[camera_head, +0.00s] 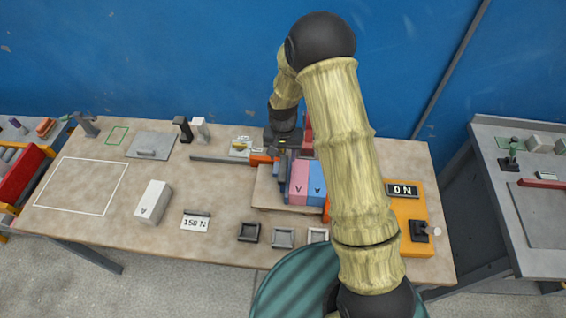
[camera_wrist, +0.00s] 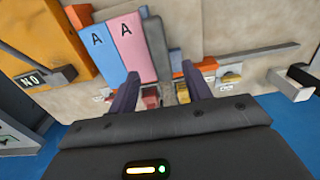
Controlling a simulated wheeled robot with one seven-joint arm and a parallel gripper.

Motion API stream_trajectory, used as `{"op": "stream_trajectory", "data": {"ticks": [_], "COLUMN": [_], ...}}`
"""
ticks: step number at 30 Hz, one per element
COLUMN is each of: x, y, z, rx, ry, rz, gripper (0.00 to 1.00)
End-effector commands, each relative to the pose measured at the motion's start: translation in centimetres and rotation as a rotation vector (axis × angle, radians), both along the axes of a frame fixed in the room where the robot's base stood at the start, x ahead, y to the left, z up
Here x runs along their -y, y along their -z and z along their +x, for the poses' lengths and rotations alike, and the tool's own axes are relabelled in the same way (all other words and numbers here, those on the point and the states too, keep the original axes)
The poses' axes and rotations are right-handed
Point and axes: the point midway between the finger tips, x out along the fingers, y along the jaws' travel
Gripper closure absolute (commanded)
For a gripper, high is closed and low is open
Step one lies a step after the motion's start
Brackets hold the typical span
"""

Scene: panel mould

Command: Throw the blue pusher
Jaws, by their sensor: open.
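A blue block marked A (camera_head: 317,180) stands beside a pink block marked A (camera_head: 299,178) on a raised tan base (camera_head: 266,195). They also show in the wrist view, the blue block (camera_wrist: 97,55) left of the pink block (camera_wrist: 129,45). I cannot tell for certain which part is the blue pusher. My gripper (camera_wrist: 158,88) is open and points down at the back end of these blocks. A small red part (camera_wrist: 150,98) shows between the fingers, and I see nothing held. My arm hides part of the base's right side in the head view.
An orange panel (camera_head: 415,226) with a dark display (camera_head: 402,190) lies right of the blocks. Several small square trays, including a dark one (camera_head: 249,232), line the front. A white block marked A (camera_head: 153,201) and a 150 N card (camera_head: 195,222) stand left.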

Motion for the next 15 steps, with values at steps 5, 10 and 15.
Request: {"op": "stream_trajectory", "data": {"ticks": [5,10,15], "x": [0.0,0.0,0.0], "y": [2.4,4.6,6.1], "z": [-0.1,-0.1,0.0], "rx": [-0.003,-0.002,0.0], "ry": [0.0,-0.001,-0.001], "rz": [0.0,-0.001,0.0], "gripper": [0.51,0.51,0.51]}}
